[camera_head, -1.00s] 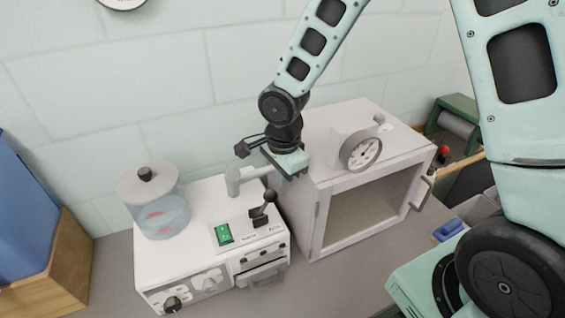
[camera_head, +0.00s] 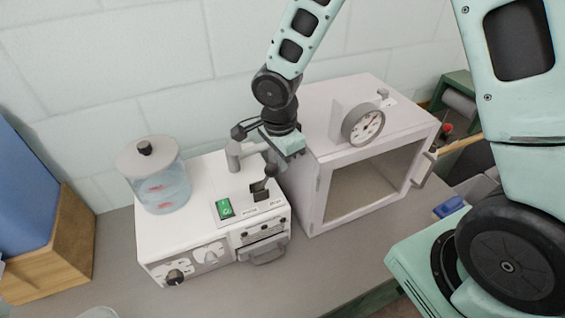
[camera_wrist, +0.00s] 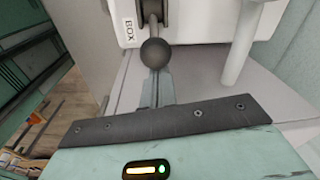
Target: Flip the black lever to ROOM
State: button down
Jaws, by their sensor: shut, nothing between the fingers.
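The black lever (camera_head: 262,189) stands on top of the white machine (camera_head: 205,228). Its ball knob leans to the right, toward the BOX label. In the wrist view the knob (camera_wrist: 156,53) shows close beyond my fingers, beside the BOX label (camera_wrist: 128,28). My gripper (camera_wrist: 155,88) is shut and empty. In the head view my gripper (camera_head: 273,160) is just behind and above the knob. I cannot tell whether the fingertips touch the knob.
A green switch (camera_head: 225,208) sits left of the lever. A pipe (camera_head: 236,157) rises behind it. A lidded glass jar (camera_head: 160,185) stands at the machine's left. A white cabinet (camera_head: 318,205) with a dial (camera_head: 364,126) stands close on the right.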

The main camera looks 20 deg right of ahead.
aim_at(267, 166)
jog(key=shift+a+r+h+b, duration=0.1)
jog(key=shift+a+h+b, duration=0.3)
jog(key=shift+b, duration=0.55)
jog(key=a+h+b, duration=0.1)
jog(key=b, duration=0.2)
jog(key=shift+a+r+h+b, duration=0.15)
jog(key=shift+a+h+b, duration=0.15)
jog(key=shift+h+b, duration=0.1)
jog(key=a+h+b, duration=0.2)
jog(key=shift+r+h+b, duration=0.3)
jog(key=shift+r+b, duration=0.05)
jog(key=a+h, duration=0.1)
jog(key=a+h+b, duration=0.1)
jog(key=shift+r+h, duration=0.2)
jog(key=shift+h, duration=0.1)
jog(key=a+h+b, duration=0.2)
jog(key=a, duration=0.1)
jog(key=shift+f+h, duration=0.15)
jog(key=shift+h, duration=0.15)
jog(key=shift+a, duration=0.25)
